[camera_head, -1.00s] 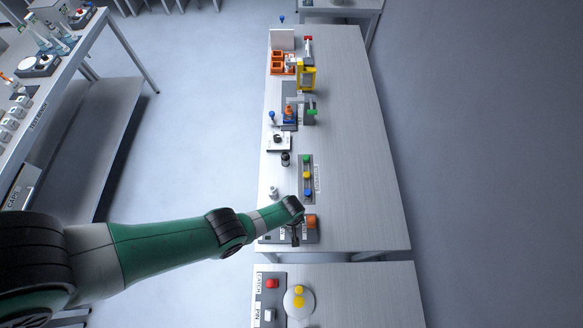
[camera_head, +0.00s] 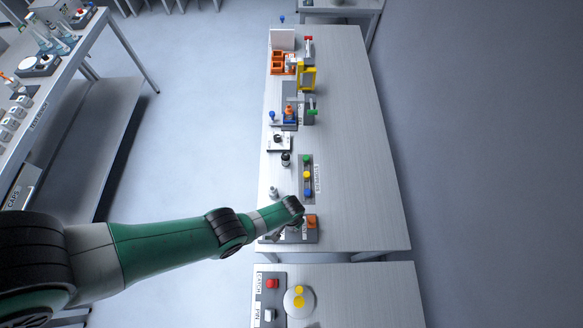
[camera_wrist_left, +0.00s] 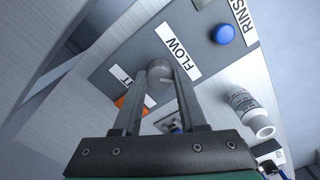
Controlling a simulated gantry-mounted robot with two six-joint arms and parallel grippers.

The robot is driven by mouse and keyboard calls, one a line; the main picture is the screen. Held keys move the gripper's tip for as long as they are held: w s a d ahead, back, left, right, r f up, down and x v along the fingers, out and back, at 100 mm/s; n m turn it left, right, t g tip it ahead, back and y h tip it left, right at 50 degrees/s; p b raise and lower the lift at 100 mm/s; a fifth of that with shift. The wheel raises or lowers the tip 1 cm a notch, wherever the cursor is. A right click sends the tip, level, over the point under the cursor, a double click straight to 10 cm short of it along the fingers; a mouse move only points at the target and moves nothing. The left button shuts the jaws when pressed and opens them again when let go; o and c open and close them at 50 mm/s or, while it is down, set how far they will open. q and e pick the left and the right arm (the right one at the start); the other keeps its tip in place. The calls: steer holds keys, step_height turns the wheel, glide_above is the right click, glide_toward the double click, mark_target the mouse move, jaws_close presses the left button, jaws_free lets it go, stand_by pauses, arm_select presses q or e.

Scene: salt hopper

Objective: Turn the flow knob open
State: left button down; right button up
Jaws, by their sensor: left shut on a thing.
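The flow knob (camera_wrist_left: 157,72) is a round grey knob on a dark grey panel (camera_wrist_left: 118,55), beside a white FLOW label (camera_wrist_left: 181,58) in the left wrist view. My left gripper (camera_wrist_left: 160,78) is shut on the knob, with one finger on each side of it. In the head view the same gripper (camera_head: 280,232) is over the panel (camera_head: 311,239) near the end of the bench, and the wrist hides the knob. My right gripper is not in view.
A blue button (camera_wrist_left: 224,34) sits by the RINSE label. A ribbed whitish cylinder (camera_wrist_left: 246,107) stands nearby. The right side of the bench (camera_head: 358,180) is clear.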

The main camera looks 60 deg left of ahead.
arm_select(q)
steer(key=m, duration=0.4)
steer(key=shift+m, duration=2.2)
steer(key=shift+c, duration=2.3)
jaws_free()
